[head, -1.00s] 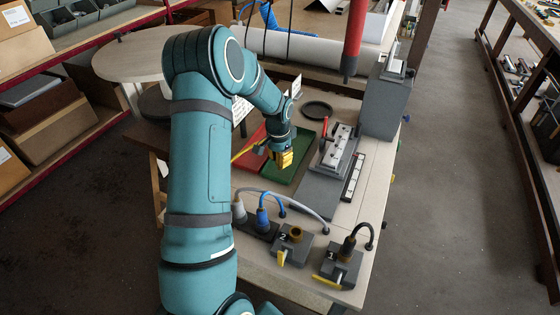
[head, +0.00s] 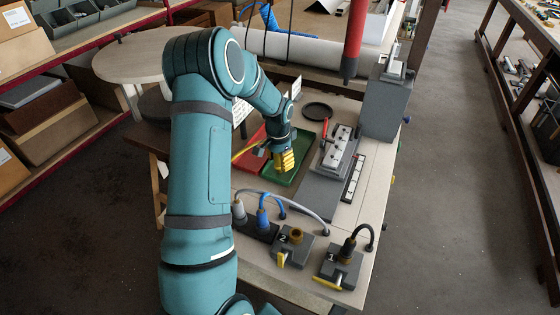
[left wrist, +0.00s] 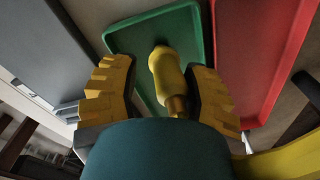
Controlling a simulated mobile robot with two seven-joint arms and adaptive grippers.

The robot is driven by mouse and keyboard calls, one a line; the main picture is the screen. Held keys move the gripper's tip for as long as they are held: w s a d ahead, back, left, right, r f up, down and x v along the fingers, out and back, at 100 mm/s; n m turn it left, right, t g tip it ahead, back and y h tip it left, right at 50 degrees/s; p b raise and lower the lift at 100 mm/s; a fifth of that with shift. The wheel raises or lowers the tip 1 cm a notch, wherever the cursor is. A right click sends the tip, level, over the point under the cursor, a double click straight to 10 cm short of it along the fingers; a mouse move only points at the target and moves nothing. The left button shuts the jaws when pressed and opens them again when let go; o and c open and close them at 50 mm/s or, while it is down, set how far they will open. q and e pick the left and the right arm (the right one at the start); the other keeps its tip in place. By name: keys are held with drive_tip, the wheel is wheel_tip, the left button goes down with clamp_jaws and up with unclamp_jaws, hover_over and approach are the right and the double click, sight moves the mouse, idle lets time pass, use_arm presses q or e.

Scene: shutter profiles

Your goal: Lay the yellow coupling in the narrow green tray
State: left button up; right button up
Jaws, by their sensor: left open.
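The narrow green tray (head: 308,139) lies on the bench beside the red tray (head: 253,148), and it also shows in the left wrist view (left wrist: 188,23). The yellow coupling (left wrist: 166,70), with a dark far end and a brass-coloured near end, is over the green tray's floor in the left wrist view. I cannot tell whether it rests on that floor. My left gripper (head: 284,162) is at the tray's near end. Its yellow fingers (left wrist: 160,88) are apart on either side of the coupling, with a clear gap on the left. In the head view the gripper hides the coupling. My right gripper is not in view.
A grey fixture (head: 338,148) stands right of the green tray, with a red lever beside it. Numbered connector blocks (head: 293,246) and arched cables stand nearer. A black round dish (head: 317,111) lies behind the tray. A red post (head: 355,40) hangs at the back.

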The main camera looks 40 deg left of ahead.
sight(279, 157)
use_arm(q)
drive_tip(key=r, duration=0.3)
drive_tip(key=r+p, duration=0.1)
drive_tip(key=r, duration=0.7)
drive_tip(key=shift+s+r+p, duration=0.2)
drive_tip(key=shift+s+p, duration=0.1)
drive_tip(key=shift+p, duration=0.1)
